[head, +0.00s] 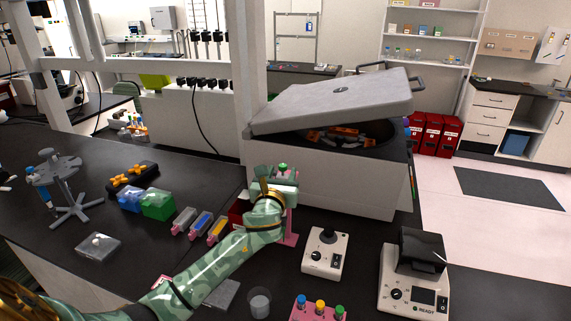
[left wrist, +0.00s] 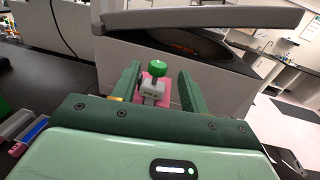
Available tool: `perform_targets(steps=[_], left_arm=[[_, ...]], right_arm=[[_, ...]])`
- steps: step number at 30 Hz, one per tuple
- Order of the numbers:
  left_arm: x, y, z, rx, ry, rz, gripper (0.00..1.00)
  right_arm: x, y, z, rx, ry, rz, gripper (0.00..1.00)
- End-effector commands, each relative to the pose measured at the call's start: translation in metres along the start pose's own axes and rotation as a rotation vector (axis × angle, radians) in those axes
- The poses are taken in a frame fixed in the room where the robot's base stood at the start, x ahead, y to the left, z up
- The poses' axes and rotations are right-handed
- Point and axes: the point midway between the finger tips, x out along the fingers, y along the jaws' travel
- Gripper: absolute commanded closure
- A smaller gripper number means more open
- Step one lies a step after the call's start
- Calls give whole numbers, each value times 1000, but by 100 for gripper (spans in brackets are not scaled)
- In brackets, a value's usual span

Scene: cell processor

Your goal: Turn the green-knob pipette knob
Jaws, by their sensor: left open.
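The green knob (head: 283,167) tops a pipette on a pink stand (head: 291,226) in front of the large grey machine. In the left wrist view the green knob (left wrist: 158,67) sits above the pipette's grey body (left wrist: 151,88). My left gripper (head: 281,180) is at the pipette's top. In the left wrist view its fingers are open, one on each side of the pipette and knob, with gaps visible. The arm and gripper hide much of the pipette in the head view. My right gripper is not in view.
A grey machine (head: 330,180) with a raised lid stands close behind the stand. A stirrer-like device (head: 326,253), a readout device (head: 415,280) and a rack of coloured-cap tubes (head: 319,307) are to the right. Several pipette-tip boxes (head: 201,222) lie left.

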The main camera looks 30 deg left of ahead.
Motion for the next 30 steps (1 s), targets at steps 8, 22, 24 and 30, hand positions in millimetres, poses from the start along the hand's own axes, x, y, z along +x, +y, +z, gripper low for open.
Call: perform_targets(steps=[8, 22, 24, 30], left_arm=[[48, 0, -1, 0, 0, 1, 56], [58, 0, 0, -1, 1, -1, 72], [58, 0, 0, -1, 1, -1, 92], [58, 0, 0, -1, 1, 1, 100]], right_arm=[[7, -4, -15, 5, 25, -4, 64], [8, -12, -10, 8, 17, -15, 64], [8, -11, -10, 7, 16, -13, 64], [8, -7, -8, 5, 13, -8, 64]])
